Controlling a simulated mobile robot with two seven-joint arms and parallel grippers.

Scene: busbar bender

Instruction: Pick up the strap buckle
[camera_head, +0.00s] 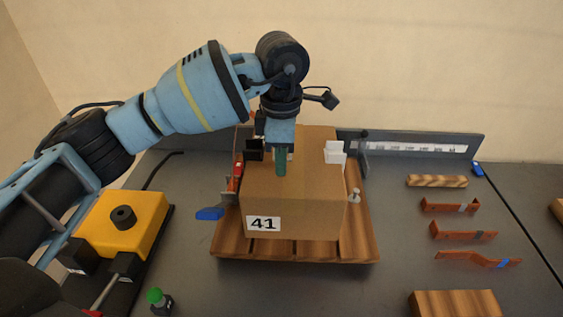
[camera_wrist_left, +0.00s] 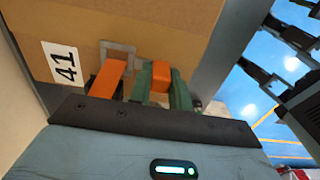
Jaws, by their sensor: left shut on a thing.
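A cardboard box (camera_head: 322,190) with a "41" label stands on a slatted wooden pallet (camera_head: 230,246). My left gripper (camera_head: 283,170) reaches down over the box's top, with green fingers in front of the cardboard. In the left wrist view a grey, square, open frame, which looks like the strap buckle (camera_wrist_left: 118,44), shows against the box at the fingertips (camera_wrist_left: 138,70). The gripper is shut on it; orange and green finger parts cover its lower side. The buckle cannot be made out in the head view. My right gripper is not in view.
A black piece (camera_head: 254,150) and a white piece (camera_head: 335,154) sit at the box's top edges. A yellow machine (camera_head: 122,222) stands left. Copper bars (camera_head: 462,232) and wooden blocks (camera_head: 455,304) lie right. A blue-handled tool (camera_head: 209,214) lies beside the pallet. Some grey tabletop is clear.

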